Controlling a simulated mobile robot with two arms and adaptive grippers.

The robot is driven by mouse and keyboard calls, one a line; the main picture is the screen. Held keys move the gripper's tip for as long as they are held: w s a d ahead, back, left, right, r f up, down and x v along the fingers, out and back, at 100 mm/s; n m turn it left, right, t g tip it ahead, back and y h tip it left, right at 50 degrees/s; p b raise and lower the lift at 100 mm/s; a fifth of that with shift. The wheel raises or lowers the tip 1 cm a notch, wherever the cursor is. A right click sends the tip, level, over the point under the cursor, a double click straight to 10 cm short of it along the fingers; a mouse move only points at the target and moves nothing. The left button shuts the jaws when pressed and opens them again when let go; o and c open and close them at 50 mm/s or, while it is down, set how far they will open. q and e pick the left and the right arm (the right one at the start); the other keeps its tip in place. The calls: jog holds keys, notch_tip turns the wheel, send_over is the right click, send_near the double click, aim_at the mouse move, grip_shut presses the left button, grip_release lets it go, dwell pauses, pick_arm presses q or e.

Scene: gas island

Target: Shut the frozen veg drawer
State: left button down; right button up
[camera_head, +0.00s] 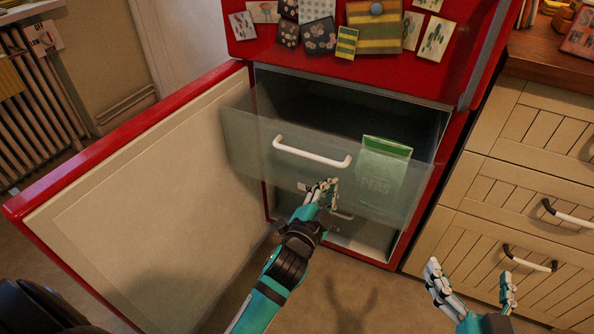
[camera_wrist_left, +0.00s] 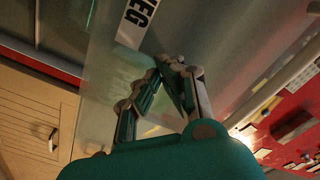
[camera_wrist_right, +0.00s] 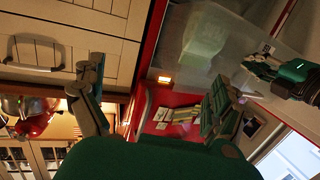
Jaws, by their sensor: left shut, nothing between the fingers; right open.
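The frozen veg drawer (camera_head: 250,135) has a see-through front with a white bar handle (camera_head: 312,152). It sticks out of the red freezer (camera_head: 440,190). A green-topped pack marked PEAS (camera_head: 385,182) shows through its front. My left gripper (camera_head: 326,190) is shut and empty, in front of the drawer front, just below the handle. In the left wrist view its fingertips (camera_wrist_left: 170,65) are close to the clear panel, near a label ending in "EG" (camera_wrist_left: 138,20); contact cannot be told. My right gripper (camera_head: 472,283) is open and empty at lower right; it also shows in the right wrist view (camera_wrist_right: 150,90).
The freezer door (camera_head: 150,195) stands wide open on the left. Another clear compartment (camera_head: 370,233) lies below the drawer. Wooden cabinet drawers with handles (camera_head: 530,258) stand on the right, close to my right gripper. A radiator (camera_head: 35,120) is at far left.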

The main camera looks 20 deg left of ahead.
pick_arm(q)
jog(key=shift+w+d, duration=0.1)
jog(key=shift+w, duration=2.5)
pick_arm(e)
jog(key=shift+w+a+r, duration=0.1)
jog(key=shift+w+r, duration=0.05)
jog(key=shift+r, duration=0.2)
pick_arm(q)
jog(key=shift+w, duration=0.15)
